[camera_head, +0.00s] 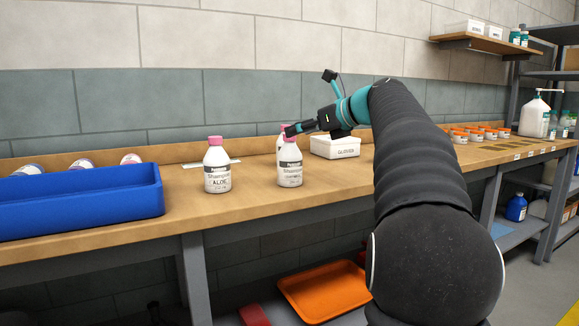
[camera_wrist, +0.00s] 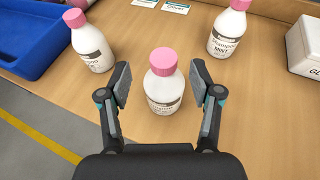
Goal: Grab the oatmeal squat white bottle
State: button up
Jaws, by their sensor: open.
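A white bottle with a pink cap (camera_wrist: 163,88) stands upright between my spread fingers in the wrist view, with its label turned partly out of sight. In the head view it is the front bottle (camera_head: 290,169), whose lower label word is too small to read surely. My gripper (camera_head: 291,130) is open at its top, hiding its cap there. In the wrist view my gripper (camera_wrist: 166,82) has a gap on each side of the bottle. A similar bottle reading ALOE (camera_head: 217,170) stands to the left. Another reading MINT (camera_wrist: 226,32) stands behind, mostly hidden in the head view.
A blue bin (camera_head: 80,204) stands at the left of the wooden bench (camera_head: 255,205). A white labelled box (camera_head: 335,148) is behind my gripper to the right. Several orange-lidded jars (camera_head: 460,137) stand further right. An orange tray (camera_head: 325,290) is below the bench.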

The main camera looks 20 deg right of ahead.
jog(key=x, duration=0.5)
jog(key=shift+d+f, duration=0.2)
jog(key=shift+d, duration=0.05)
grip_shut()
